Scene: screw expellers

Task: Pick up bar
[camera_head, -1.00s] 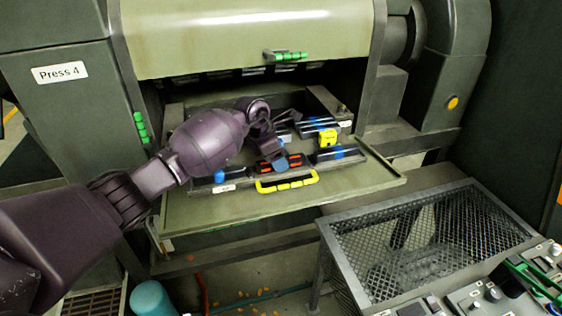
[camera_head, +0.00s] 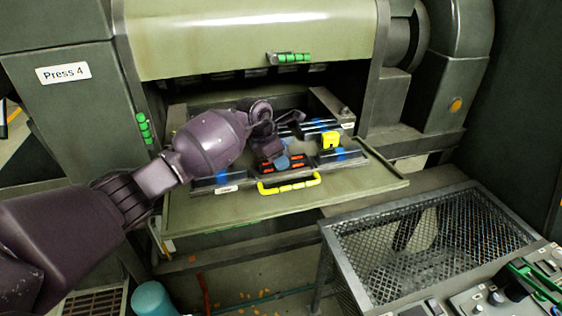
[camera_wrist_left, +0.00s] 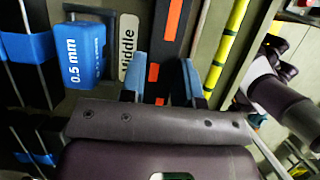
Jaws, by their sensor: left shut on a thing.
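A dark bar with orange-red marks (camera_head: 296,167) is at the middle of the press tray, just behind the yellow handle. It also shows in the left wrist view (camera_wrist_left: 169,30), running between my fingers. My left gripper (camera_head: 280,162) reaches down to this bar from the left. In the left wrist view, its blue-tipped fingers (camera_wrist_left: 165,78) are on either side of the bar and shut on it. Whether the bar is clear of the tray cannot be told. My right gripper is not in view.
Dark bars with blue bands lie left (camera_head: 219,180) and right (camera_head: 340,155) on the tray (camera_head: 200,213). A yellow block (camera_head: 330,140) sits nearby. The yellow handle (camera_head: 290,185) is in front. The press opening's green front (camera_head: 240,40) hangs above. A mesh-topped bin (camera_head: 430,245) stands at front right.

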